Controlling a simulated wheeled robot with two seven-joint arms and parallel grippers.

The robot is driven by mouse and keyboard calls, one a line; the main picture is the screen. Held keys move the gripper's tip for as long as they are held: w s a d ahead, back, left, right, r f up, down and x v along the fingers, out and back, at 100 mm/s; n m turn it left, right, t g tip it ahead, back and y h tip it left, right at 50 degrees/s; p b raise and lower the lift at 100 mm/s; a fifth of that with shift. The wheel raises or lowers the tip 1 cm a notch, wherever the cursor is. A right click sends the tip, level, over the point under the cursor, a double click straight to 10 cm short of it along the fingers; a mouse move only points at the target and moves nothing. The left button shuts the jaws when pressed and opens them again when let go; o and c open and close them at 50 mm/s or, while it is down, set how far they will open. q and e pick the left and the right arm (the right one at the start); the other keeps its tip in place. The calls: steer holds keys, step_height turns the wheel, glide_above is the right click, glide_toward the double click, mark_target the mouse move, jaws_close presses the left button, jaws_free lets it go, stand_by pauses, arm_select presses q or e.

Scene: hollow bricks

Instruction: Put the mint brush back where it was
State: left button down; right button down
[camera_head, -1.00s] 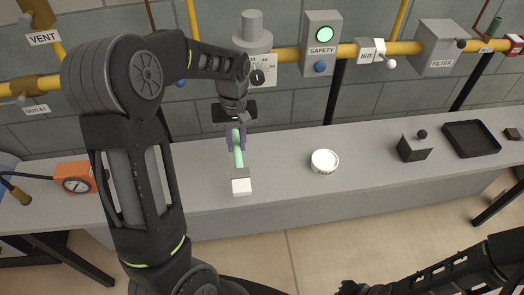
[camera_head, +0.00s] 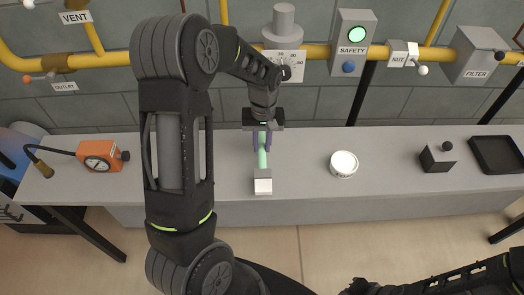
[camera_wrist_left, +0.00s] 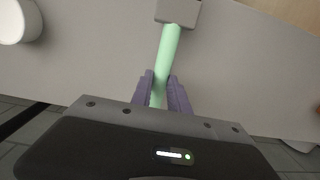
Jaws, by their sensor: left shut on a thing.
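The mint brush has a mint-green handle (camera_head: 262,158) and a grey ferrule with a white end (camera_head: 263,184) pointing to the front edge of the bench. My left gripper (camera_head: 262,140) is shut on the handle, with its purple fingers on both sides of it. In the left wrist view the mint handle (camera_wrist_left: 165,62) runs between the purple fingers (camera_wrist_left: 161,90) up to the grey ferrule (camera_wrist_left: 177,11). I cannot tell whether the brush touches the bench. The fingers of my right gripper do not show; only part of my right arm is at the lower right.
The grey bench (camera_head: 310,187) is clear around the brush. A round white tin (camera_head: 343,164) stands to the right, then a dark block with a knob (camera_head: 438,158) and a black tray (camera_head: 498,155). An orange gauge (camera_head: 100,156) is at the left. Yellow pipes (camera_head: 115,57) run along the wall behind.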

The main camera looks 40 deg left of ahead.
arm_select(q)
steer(key=shift+f+p, duration=0.3)
steer(key=shift+f, duration=1.55)
steer(key=shift+f, duration=0.1)
steer(key=c, duration=1.3)
jaws_free()
steer(key=shift+o, duration=0.2)
steer(key=r, duration=0.4)
steer(key=r+b, duration=0.1)
steer(key=r, duration=0.7)
steer(key=shift+w+r, duration=0.1)
steer(key=shift+w, duration=0.2)
